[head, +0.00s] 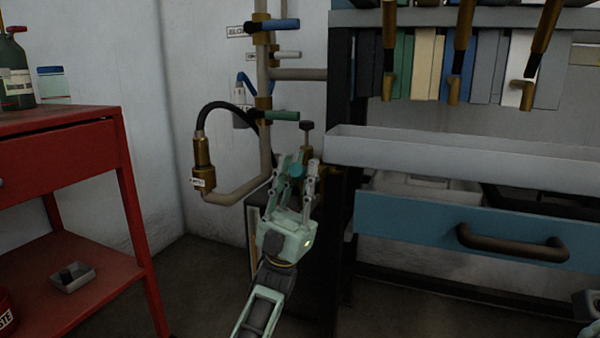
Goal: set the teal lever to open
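A round teal end (297,171), which looks like the teal lever seen nearly end-on, shows between the fingers of my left gripper (297,168). The rest of this lever is hidden by the gripper and the dark stand. My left gripper points up and away from me, its fingers apart on either side of the teal end. I cannot tell whether they touch it. A small mint-grey part of my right gripper (587,304) shows at the lower right edge; its fingers cannot be made out.
A vertical pipe (264,80) behind carries a blue lever (273,25), a white lever (286,54) and a green lever (281,115). A dark knob (307,126) stands just above my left fingers. A blue drawer (450,228) is close right; a red cart (65,165) stands left.

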